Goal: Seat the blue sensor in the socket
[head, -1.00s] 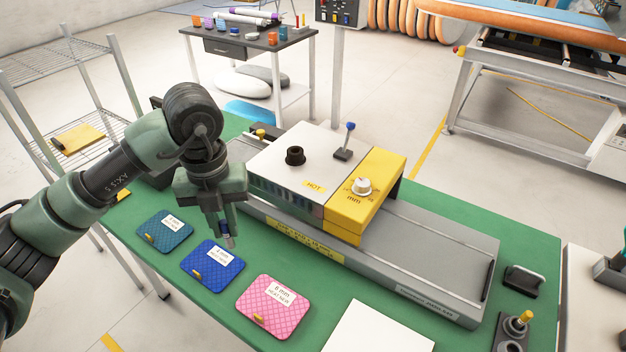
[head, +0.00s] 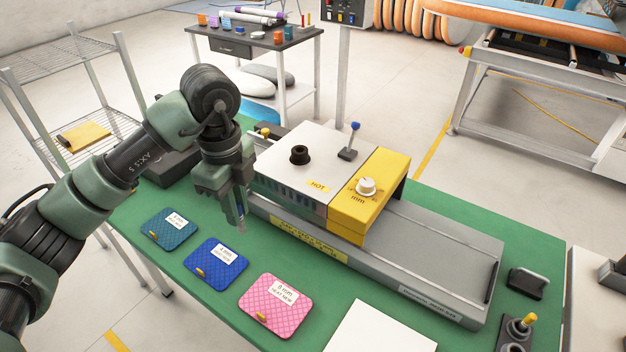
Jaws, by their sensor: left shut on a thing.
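My left gripper (head: 239,208) is shut on a small part with a blue body, the blue sensor (head: 241,217). The sensor points down with a pale lower end, and the fingers hide much of it. It hangs at the front left of the white and yellow machine (head: 270,165), above the green bench. A black ring-shaped socket (head: 299,155) stands on the machine's white top, to the right of and beyond my left gripper. The socket's opening looks empty. My right gripper is not in view.
A blue-knobbed lever (head: 351,142) stands right of the socket. Teal (head: 170,228), blue (head: 216,264) and pink (head: 275,304) pads lie in front of the machine. A black holder with a yellow-topped piece (head: 528,321) stands at the lower right.

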